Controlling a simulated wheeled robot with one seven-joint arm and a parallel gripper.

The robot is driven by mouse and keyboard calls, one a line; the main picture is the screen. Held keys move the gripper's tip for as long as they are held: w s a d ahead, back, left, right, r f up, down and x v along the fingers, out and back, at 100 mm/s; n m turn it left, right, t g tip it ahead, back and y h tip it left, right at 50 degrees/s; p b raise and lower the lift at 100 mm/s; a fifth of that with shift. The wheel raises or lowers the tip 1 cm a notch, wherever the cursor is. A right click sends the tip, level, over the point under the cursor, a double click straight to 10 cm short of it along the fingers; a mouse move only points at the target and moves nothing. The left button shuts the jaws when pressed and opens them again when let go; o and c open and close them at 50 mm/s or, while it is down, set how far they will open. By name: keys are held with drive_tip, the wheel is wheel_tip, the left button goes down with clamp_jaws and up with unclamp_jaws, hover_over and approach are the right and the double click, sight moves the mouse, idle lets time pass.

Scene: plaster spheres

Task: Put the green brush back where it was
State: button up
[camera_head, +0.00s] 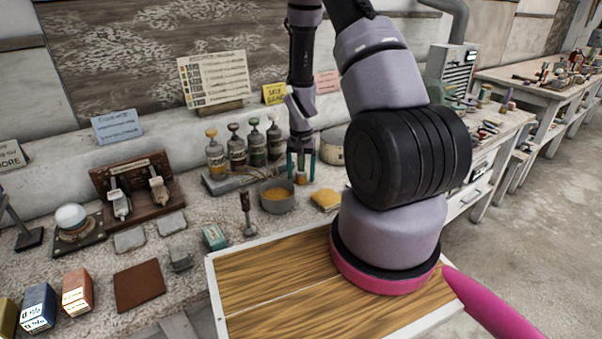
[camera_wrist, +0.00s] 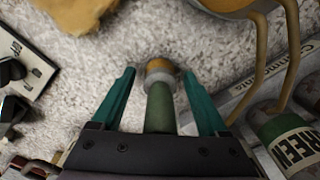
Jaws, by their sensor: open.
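The green brush (camera_wrist: 160,105) shows in the wrist view, with a green handle and an orange-brown end with a metallic band. It lies between the two teal fingers of my gripper (camera_wrist: 158,74), which are open with a gap on each side of the handle. In the head view my gripper (camera_head: 301,166) points down over the stone counter, behind the grey bowl. The orange end of the brush (camera_head: 301,178) shows between the fingers there. Whether the brush touches the counter I cannot tell.
A grey bowl (camera_head: 277,198) of orange powder is close in front of my gripper. Labelled bottles (camera_head: 235,150) stand on a rack to its left; one reads GREEN (camera_wrist: 288,145). A yellow sponge (camera_head: 326,199) lies to the right. A pale pot (camera_head: 333,148) stands behind.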

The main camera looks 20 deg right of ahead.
wheel_tip(320, 180, up, 13)
drive_tip(key=shift+f, duration=0.1)
drive_tip(key=s+a+r+n+t+y, duration=0.1)
drive_tip(key=s+a+r+t, duration=0.15)
drive_tip(key=r, duration=0.75)
drive_tip(key=s+a+r+t, duration=0.15)
drive_tip(key=s+r, duration=0.25)
drive_tip(key=r, duration=0.7)
drive_tip(key=s+a+r+n+t+y, duration=0.1)
drive_tip(key=s+a+r+t, duration=0.2)
drive_tip(key=s+r, duration=0.8)
drive_tip(key=shift+s+a+n, duration=0.3)
drive_tip(key=shift+s+a, duration=0.05)
drive_tip(key=shift+s, duration=0.8)
